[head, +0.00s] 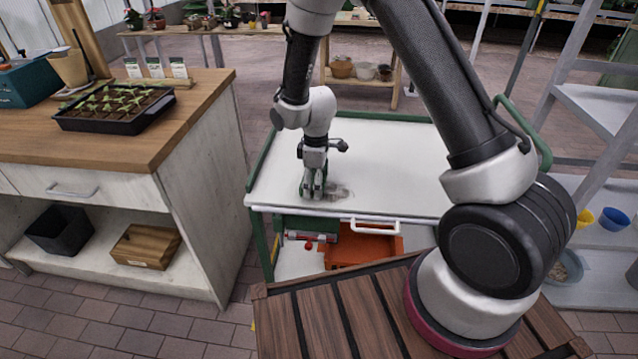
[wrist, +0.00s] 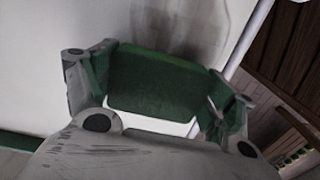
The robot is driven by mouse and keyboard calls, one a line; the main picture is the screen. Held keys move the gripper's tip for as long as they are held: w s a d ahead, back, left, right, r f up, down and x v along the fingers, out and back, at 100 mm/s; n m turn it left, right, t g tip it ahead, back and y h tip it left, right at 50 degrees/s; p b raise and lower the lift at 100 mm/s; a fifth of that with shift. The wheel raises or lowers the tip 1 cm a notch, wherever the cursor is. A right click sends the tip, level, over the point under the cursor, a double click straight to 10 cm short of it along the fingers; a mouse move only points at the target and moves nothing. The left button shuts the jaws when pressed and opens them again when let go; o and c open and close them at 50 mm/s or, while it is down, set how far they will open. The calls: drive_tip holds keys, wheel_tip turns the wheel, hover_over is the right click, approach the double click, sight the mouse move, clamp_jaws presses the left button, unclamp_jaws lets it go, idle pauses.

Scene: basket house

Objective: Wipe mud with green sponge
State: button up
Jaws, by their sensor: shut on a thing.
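My gripper (head: 313,190) points down at the left front part of a white cart top (head: 385,160). It is shut on a green sponge, which shows clearly between the fingers in the wrist view (wrist: 153,85). In the head view the fingers mostly hide the sponge. A faint brown-grey mud smear (head: 338,191) lies on the white top just right of the gripper. In the wrist view the smear (wrist: 190,22) shows as a grey stain just beyond the sponge. The sponge is at or very close to the surface; I cannot tell whether it touches.
A wooden counter (head: 195,110) with a black seedling tray (head: 115,107) stands at the left. The cart has a white front handle (head: 375,227) and an orange bin (head: 362,246) below. Grey shelves (head: 600,105) stand at the right. The rest of the cart top is clear.

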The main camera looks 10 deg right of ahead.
drive_tip(key=shift+w+a, duration=0.3)
drive_tip(key=shift+a, duration=0.4)
drive_tip(key=shift+a+r, duration=0.15)
wheel_tip(320, 180, up, 2)
drive_tip(key=shift+w+r, duration=0.1)
drive_tip(key=shift+r, duration=2.85)
